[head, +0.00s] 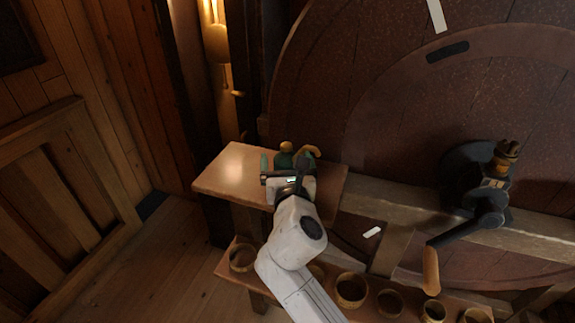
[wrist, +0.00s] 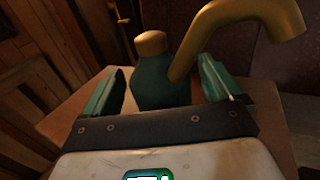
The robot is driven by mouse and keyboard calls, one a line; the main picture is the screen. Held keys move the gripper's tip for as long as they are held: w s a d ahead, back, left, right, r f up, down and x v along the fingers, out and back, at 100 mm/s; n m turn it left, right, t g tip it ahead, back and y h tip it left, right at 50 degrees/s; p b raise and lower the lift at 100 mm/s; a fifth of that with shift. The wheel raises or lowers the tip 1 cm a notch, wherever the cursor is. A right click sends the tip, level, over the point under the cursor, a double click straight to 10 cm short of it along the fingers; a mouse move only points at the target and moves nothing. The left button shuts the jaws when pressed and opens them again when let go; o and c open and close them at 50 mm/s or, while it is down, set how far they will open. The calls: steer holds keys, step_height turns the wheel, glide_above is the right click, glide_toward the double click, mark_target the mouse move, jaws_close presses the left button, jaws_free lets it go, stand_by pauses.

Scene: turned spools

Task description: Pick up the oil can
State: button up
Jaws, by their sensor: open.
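The oil can (wrist: 160,82) has a dark green body, a brass-coloured cap and a thick curved brass spout that bends to the right. It stands upright on a wooden table (head: 228,175). The can also shows in the head view (head: 284,160), partly hidden behind my gripper. My gripper (wrist: 165,85) is open, with one green finger to the left of the can's body and the other to its right, under the spout. The body is between the fingers, with a gap at the left. Whether the right finger touches the can, I cannot tell. The can's base is hidden behind the gripper's palm.
A large round wooden wheel (head: 400,100) stands behind the table. A dark crank with a wooden handle (head: 431,270) is at the right. A lower shelf holds several round wooden bowls (head: 352,290). The table's left part is clear.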

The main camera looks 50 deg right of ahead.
steer(key=c, duration=1)
steer(key=shift+r, duration=0.1)
